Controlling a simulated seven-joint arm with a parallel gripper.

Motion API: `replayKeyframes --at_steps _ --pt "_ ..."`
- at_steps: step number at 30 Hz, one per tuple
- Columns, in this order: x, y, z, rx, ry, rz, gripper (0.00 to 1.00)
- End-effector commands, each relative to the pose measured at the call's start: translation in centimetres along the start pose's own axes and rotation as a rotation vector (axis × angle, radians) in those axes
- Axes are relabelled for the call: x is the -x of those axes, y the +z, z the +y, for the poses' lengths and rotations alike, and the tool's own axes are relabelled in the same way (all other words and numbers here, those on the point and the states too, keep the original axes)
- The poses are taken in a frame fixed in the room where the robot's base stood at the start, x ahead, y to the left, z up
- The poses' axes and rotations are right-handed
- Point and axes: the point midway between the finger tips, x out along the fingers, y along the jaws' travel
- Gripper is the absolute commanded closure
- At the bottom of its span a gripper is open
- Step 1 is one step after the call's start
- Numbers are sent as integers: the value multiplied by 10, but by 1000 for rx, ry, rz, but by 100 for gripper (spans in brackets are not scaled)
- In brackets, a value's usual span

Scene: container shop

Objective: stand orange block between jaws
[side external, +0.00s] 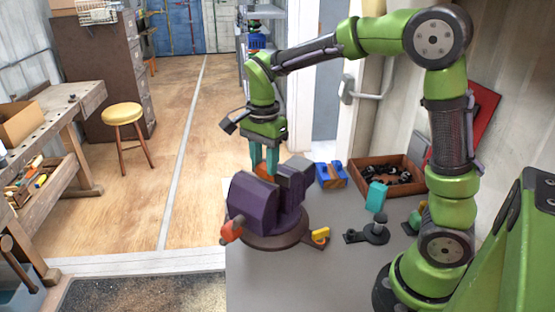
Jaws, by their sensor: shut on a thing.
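My gripper (264,170) points down above the vise, its teal fingers shut on the orange block (261,169). Only a small part of the block shows between and behind the fingers. The purple vise (252,203) stands on a round base on the grey bench top. Its jaws are at the upper right of its body, with a grey jaw part (292,180) showing. The fingertips are at the height of the vise top. The block's lower end is hidden behind the vise, so I cannot tell whether it is between the jaws or touching them.
On the bench (275,285) are a blue block (331,175) with an orange part, a teal block (376,196), a dark clamp-like tool (372,233) and a brown tray (372,164) of dark parts. The bench's front area is clear.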

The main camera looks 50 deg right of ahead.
Motion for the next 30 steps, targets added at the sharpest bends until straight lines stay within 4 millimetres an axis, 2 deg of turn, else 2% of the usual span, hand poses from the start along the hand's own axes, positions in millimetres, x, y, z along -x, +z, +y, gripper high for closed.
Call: replayKeyframes --at_steps 7,8,13,23,30 --pt "1 0 0 0 -3 0 100" --pt "1 0 0 0 -3 0 61" --pt "0 0 0 0 -2 0 35" --pt "2 0 0 0 0 0 34" --pt "25 0 -1 0 -3 0 34"
